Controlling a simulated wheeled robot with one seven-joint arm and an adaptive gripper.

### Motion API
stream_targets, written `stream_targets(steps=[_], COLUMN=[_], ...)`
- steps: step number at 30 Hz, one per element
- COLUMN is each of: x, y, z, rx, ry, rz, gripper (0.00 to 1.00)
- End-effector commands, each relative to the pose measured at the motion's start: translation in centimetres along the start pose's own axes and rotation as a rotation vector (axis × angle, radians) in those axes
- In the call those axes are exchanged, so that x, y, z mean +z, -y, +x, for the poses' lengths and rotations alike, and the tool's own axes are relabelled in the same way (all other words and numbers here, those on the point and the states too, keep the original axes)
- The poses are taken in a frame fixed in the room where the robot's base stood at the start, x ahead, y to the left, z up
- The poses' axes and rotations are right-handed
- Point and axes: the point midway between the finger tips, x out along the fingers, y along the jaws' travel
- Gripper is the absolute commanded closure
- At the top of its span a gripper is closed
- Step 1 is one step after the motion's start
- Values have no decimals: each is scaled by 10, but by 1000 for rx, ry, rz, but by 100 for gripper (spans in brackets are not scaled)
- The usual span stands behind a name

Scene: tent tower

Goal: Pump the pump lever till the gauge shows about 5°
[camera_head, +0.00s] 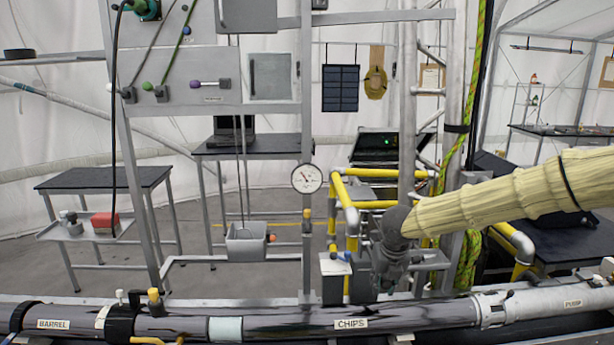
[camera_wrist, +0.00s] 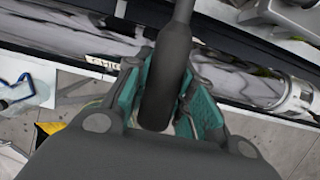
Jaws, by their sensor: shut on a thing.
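The pump lever (camera_wrist: 174,50) shows in the wrist view as a dark grey round bar running up between my fingers. My gripper (camera_wrist: 166,92) is shut on it, with a teal finger pad on each side of the bar. In the head view my gripper (camera_head: 387,272) hangs at the end of my cream-sleeved arm, just above the long pipe. I cannot make out the lever there. The round white gauge (camera_head: 307,178) is on the upright post left of my gripper. Its dial is too small to read in degrees.
The long horizontal pipe (camera_head: 262,326) with labels crosses the front. Yellow railings (camera_head: 350,205) stand behind my gripper. A grey bin (camera_head: 246,242) hangs left of the gauge. A dark-topped table (camera_head: 104,179) stands at the left. Open floor lies behind the pipe.

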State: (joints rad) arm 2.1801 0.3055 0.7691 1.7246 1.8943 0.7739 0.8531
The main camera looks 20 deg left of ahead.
Motion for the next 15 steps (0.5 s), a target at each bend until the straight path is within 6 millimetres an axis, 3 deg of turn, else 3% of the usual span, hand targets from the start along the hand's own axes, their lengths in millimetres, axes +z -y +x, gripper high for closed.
stream_targets(steps=[9,15], x=[8,9], y=[0,0], z=[-21,-24], rx=[0,0], ry=[1,0], rz=[0,0], gripper=[100,100])
